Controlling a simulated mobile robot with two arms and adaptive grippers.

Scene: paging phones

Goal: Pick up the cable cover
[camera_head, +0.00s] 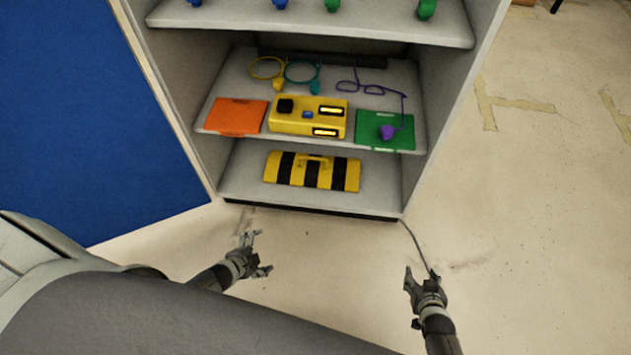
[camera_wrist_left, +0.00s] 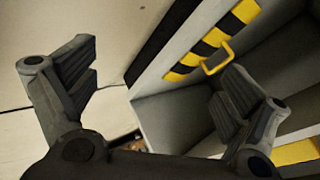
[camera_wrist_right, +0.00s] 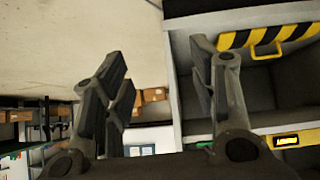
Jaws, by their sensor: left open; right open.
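The cable cover (camera_head: 311,173) is a flat yellow and black striped piece with a handle. It lies on the lowest shelf (camera_head: 236,190) of a grey cabinet. It also shows at the top of the left wrist view (camera_wrist_left: 213,42) and at the upper right of the right wrist view (camera_wrist_right: 285,38). My left gripper (camera_head: 258,254) is open and empty, in front of the cabinet, below and left of the cover in the head view. My right gripper (camera_head: 422,277) is open and empty, below and right of the cover. Neither touches it.
The middle shelf (camera_head: 245,78) above holds a yellow box (camera_head: 309,127), an orange plate (camera_head: 236,116), a green plate (camera_head: 370,130) and coiled cords. A blue panel (camera_head: 80,120) stands left. The cabinet front is open, with clear floor before it.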

